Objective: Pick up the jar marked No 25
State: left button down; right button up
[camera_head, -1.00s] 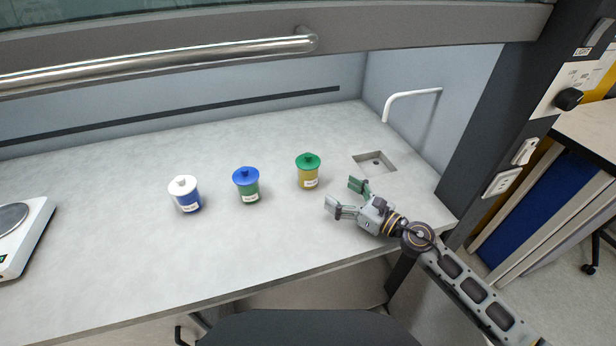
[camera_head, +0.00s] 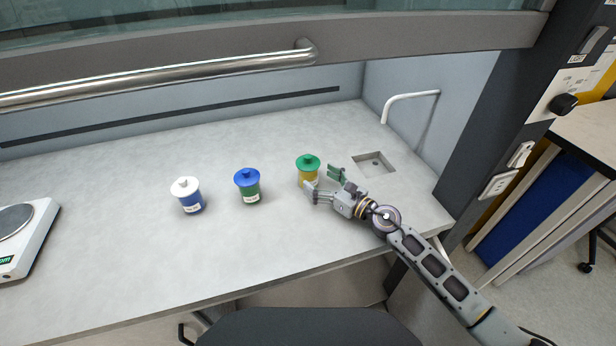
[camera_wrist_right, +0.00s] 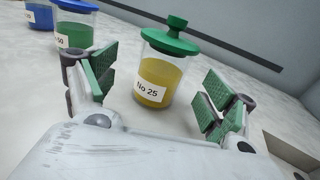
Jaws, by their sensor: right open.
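The jar marked No 25 (camera_head: 306,176) has a green lid and yellow contents, and stands upright on the bench at the right of the row. In the right wrist view the jar (camera_wrist_right: 157,82) shows its "No 25" label, just beyond and between the open fingers. My right gripper (camera_head: 323,180) is open and empty, close in front of the jar; its green finger pads show in the wrist view (camera_wrist_right: 160,95). I cannot tell whether a finger touches the jar. In the head view a finger hides part of the jar's lower body. My left gripper is not in view.
A blue-lidded jar (camera_head: 248,186) with green contents and a white-lidded blue jar (camera_head: 187,195) stand to the left. A scale (camera_head: 38,232) is at the far left. A small sink (camera_head: 373,164) lies to the right. The front of the bench (camera_head: 200,265) is clear.

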aim_at(316, 176)
jog(key=shift+w+a, duration=0.2)
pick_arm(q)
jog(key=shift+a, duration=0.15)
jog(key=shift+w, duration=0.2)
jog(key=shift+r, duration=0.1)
pick_arm(e)
jog(key=shift+w+a, duration=0.1)
jog(key=shift+w+a+r, duration=0.1)
jog(key=shift+w+a, duration=0.25)
jog(key=shift+w, duration=0.05)
jog(key=shift+x, duration=1.5)
jog(key=shift+w+a, duration=0.2)
jog(key=shift+w, duration=0.2)
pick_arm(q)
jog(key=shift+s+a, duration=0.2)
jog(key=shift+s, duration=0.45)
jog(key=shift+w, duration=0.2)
